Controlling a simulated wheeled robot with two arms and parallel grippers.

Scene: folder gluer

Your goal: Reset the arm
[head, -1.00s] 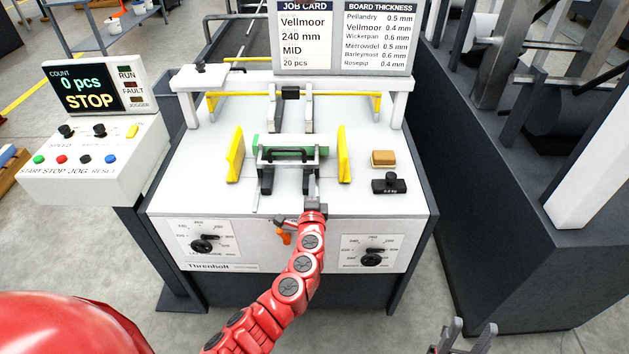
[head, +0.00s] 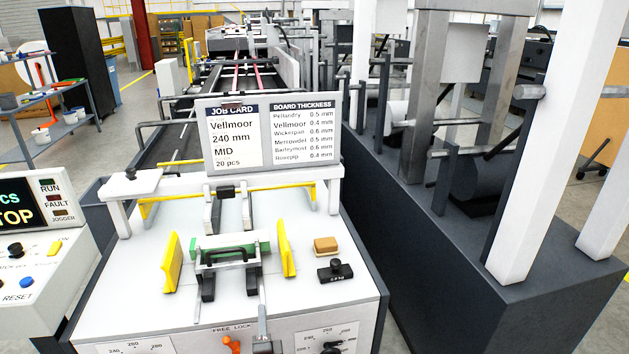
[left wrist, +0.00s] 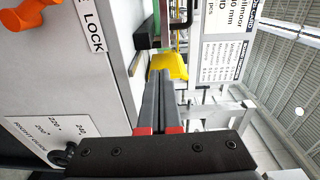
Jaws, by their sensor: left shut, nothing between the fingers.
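The rest of my left arm is out of the head view. My right gripper is not in view.
Two yellow guides (head: 171,263) flank a green piece (head: 205,243). A tan block (head: 326,245) and a black weight (head: 335,272) sit at right. A control panel (head: 35,285) stands left, dark machinery (head: 460,260) right.

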